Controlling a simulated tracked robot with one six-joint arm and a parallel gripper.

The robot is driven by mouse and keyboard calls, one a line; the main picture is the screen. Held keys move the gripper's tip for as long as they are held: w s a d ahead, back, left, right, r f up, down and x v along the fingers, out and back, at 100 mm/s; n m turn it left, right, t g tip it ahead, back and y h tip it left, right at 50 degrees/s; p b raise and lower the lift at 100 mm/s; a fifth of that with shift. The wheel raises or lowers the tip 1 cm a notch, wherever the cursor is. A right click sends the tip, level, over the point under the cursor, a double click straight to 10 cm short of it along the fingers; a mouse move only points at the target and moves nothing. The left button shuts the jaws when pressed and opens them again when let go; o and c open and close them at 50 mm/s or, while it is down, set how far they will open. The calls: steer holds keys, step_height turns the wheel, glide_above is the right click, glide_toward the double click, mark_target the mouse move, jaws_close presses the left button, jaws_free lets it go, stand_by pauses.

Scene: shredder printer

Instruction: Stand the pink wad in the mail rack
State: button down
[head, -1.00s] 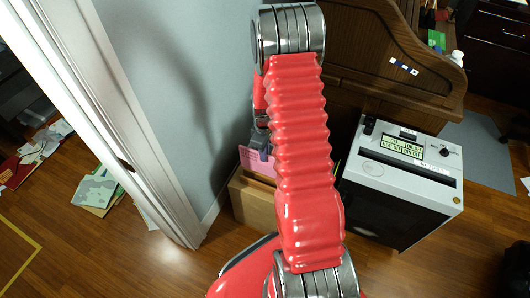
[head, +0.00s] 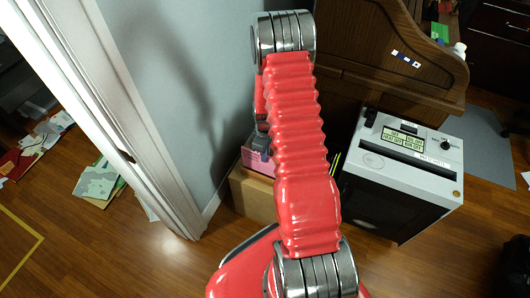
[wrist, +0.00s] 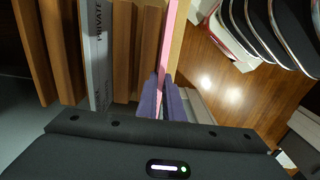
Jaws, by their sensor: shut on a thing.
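The pink wad (wrist: 167,45) shows edge-on as a thin upright strip in the wrist view, and part of it (head: 259,163) shows in the head view. My gripper (wrist: 164,97) is shut on it, one purple-grey finger on each side. The mail rack's wooden dividers (wrist: 53,45) stand left of the wad in the wrist view, and a grey PRIVATE folder (wrist: 97,50) is between them. The wad is close beside the rightmost divider. I cannot tell whether its lower edge is inside a slot. In the head view my arm hides much of this area, and my gripper (head: 261,148) shows small.
A tan box (head: 252,195) stands on the floor below my gripper in the head view. A white-topped shredder (head: 404,150) stands to the right, a wooden desk (head: 375,50) behind. A wall and white door frame (head: 150,130) bound the left. Loose papers (head: 97,180) lie beyond it.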

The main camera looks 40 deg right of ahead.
steer(key=shift+f, duration=2.3)
steer(key=c, duration=1.8)
jaws_free()
steer(key=shift+r, duration=0.15)
steer(key=shift+r, duration=3.85)
